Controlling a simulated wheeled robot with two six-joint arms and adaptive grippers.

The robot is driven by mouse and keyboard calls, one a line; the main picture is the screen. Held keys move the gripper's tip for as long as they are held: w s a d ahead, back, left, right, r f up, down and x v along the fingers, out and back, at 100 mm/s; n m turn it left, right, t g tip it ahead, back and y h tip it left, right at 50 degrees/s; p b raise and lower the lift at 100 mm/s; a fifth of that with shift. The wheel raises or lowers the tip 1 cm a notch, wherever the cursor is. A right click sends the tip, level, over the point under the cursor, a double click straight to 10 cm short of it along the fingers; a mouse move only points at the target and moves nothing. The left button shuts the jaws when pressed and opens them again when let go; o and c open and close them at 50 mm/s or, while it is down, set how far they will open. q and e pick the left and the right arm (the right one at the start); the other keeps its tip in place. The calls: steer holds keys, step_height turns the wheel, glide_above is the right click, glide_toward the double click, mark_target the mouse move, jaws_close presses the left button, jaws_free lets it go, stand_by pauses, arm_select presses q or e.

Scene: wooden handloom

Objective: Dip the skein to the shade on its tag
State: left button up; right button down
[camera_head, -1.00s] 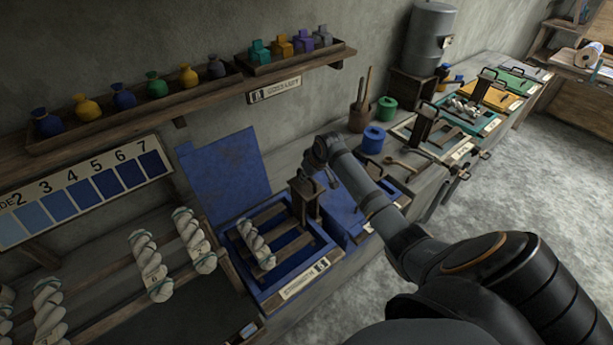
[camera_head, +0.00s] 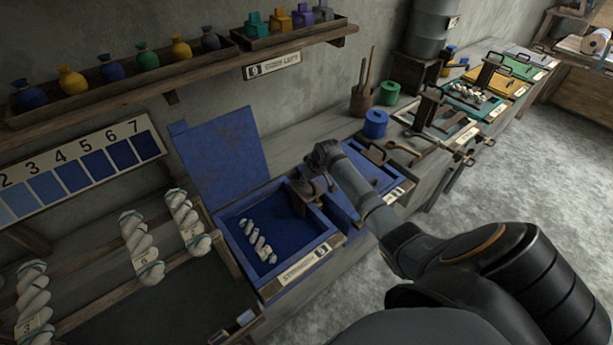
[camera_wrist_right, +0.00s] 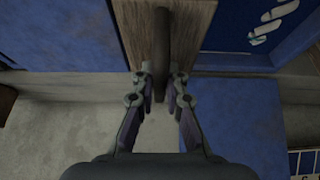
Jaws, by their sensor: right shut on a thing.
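The skein (camera_head: 257,242), white and twisted, lies in the open blue vat (camera_head: 262,287), partly below dark blue liquid. No tag on it is readable. The dipping frame's wooden post (camera_head: 303,198) stands at the vat's right side; its slats are hidden under the liquid. My right gripper (camera_head: 318,180) is at the top of this post. In the right wrist view, my right gripper (camera_wrist_right: 163,88) is shut on the dark handle (camera_wrist_right: 162,45) of the post, and part of the skein (camera_wrist_right: 275,20) shows at top right. My left gripper is not in view.
A shade card (camera_head: 82,170) with numbered blues, pale to dark, hangs behind. Other white skeins (camera_head: 140,245) hang on a rack at left. The vat's lid (camera_head: 220,160) stands open. A closed blue vat (camera_head: 365,185) and more coloured vats (camera_head: 490,95) line the bench to the right.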

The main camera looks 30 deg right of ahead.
mark_target(308, 190)
step_height(308, 190, down, 7)
steer(key=b, duration=0.4)
steer(key=shift+s+f, duration=0.1)
steer(key=shift+f, duration=0.2)
steer(key=shift+s+a+f, duration=0.1)
steer(key=shift+s+f, duration=0.05)
steer(key=shift+f, duration=0.1)
stand_by(1.4)
steer(key=shift+r, duration=0.15)
stand_by(1.8)
steer(key=shift+r, duration=0.25)
step_height(308, 190, up, 18)
steer(key=p, duration=1.8)
steer(key=shift+w+r+p, duration=0.2)
steer(key=shift+w+p, duration=0.15)
steer(key=shift+w, duration=0.05)
steer(key=shift+c, duration=0.6)
jaws_free()
steer(key=shift+s+f, duration=0.15)
